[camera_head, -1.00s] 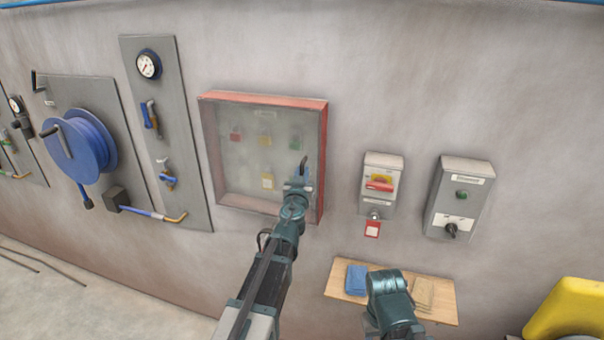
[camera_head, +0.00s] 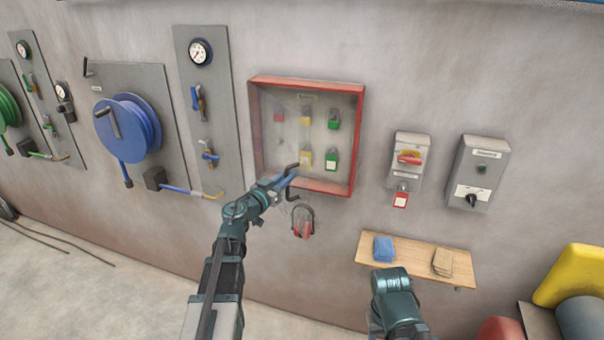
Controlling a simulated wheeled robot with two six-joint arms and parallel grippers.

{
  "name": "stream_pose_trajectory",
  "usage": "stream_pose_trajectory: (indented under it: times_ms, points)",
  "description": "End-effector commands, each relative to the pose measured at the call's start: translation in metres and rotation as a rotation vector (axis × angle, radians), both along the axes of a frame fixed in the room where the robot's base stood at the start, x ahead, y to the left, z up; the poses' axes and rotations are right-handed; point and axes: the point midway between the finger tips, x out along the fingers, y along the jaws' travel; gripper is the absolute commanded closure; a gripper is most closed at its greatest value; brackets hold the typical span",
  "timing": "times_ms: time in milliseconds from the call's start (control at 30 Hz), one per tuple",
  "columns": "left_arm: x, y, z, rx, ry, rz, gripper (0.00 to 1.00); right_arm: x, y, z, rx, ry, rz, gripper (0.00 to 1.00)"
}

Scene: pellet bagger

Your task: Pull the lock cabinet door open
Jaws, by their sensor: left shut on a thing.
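The lock cabinet (camera_head: 354,150) is a red-framed shallow box on the wall, with several coloured padlocks (camera_head: 331,158) hanging inside. Its clear door is hard to make out. It appears swung out from the left side, with the right part of the box uncovered. My left gripper (camera_head: 284,184) is shut on the black door handle (camera_head: 291,168), in front of the cabinet's lower edge. The handle is partly hidden by the fingers. Of my right arm only a link shows at the bottom; its gripper fingers are not visible.
A red lockout hasp or padlock (camera_head: 303,224) hangs on the wall below the cabinet. Switch boxes (camera_head: 408,160) (camera_head: 478,172) are to the right, above a wooden shelf (camera_head: 412,258) with cloths. A gauge panel (camera_head: 222,120) and blue hose reel (camera_head: 128,130) stand left.

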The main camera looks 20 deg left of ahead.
Motion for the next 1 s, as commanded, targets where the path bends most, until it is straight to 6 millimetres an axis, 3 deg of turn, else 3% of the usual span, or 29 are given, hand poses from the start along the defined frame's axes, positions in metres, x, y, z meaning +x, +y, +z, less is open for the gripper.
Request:
stream_pose_trajectory:
  times_ms: [33,200,533,800,1000]
  points:
    - [-0.009,0.017,0.000,0.000,0.000,-0.032,1.00,0.000,0.000,0.000,0.000,0.000,0.000,0.50]
    - [-0.040,0.057,0.000,0.000,0.000,-0.074,1.00,0.000,0.000,0.000,0.000,0.000,0.000,0.50]
    - [-0.073,0.151,0.000,0.000,0.001,-0.304,1.00,0.000,0.000,0.000,0.000,0.000,0.000,0.50]
    - [-0.089,0.206,0.000,0.000,0.001,-0.335,1.00,0.000,0.000,0.000,0.000,0.000,0.000,0.50]
    - [-0.092,0.233,0.000,0.000,0.001,-0.336,1.00,0.000,0.000,0.000,0.000,0.000,0.000,0.50]
